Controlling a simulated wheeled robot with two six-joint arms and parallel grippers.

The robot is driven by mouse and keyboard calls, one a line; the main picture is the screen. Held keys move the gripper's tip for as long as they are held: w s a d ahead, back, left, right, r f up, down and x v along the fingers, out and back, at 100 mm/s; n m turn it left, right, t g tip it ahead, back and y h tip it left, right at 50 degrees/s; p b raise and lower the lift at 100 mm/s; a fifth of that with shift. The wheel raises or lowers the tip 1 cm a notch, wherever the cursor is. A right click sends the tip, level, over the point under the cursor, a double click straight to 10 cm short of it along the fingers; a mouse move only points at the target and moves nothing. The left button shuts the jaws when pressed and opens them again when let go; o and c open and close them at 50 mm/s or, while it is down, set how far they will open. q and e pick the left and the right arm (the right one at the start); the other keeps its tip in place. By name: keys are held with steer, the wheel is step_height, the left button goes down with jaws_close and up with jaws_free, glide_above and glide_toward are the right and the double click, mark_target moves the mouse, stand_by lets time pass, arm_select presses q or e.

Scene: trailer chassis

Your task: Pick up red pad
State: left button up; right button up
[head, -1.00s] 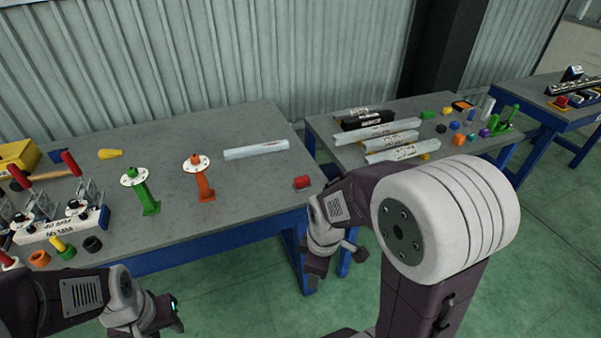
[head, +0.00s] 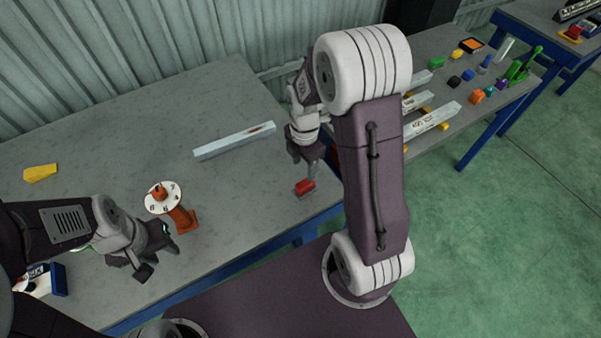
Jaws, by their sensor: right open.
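The red pad (head: 305,187) lies on the grey table near its right edge, in the head view. My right gripper (head: 307,172) points down just above and around the back of the pad. It is open, with a finger close to the pad on its right side. I cannot tell whether a finger touches it. My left gripper (head: 152,262) hangs near the front edge of the table, away from the pad. It looks open and holds nothing that I can see.
An orange stand with a white disc (head: 163,198) is beside my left gripper. A long grey bar (head: 235,141) lies behind, left of the pad. A yellow piece (head: 40,173) lies at far left. A second table (head: 455,105) with bars and small coloured parts stands at right.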

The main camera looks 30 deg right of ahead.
mark_target(305, 183)
steer(key=shift+s+d+r, duration=0.1)
steer(key=shift+s, duration=0.25)
step_height(305, 183, down, 4)
steer(key=shift+r, duration=0.25)
steer(key=shift+w+f, duration=0.15)
steer(key=shift+f, duration=0.1)
steer(key=f, duration=0.2)
steer(key=s+f, duration=0.1)
steer(key=f, duration=0.1)
steer(key=shift+f, duration=0.15)
steer(key=shift+w+f, duration=0.2)
steer(key=shift+f, duration=0.25)
steer(key=shift+r, duration=0.1)
jaws_close()
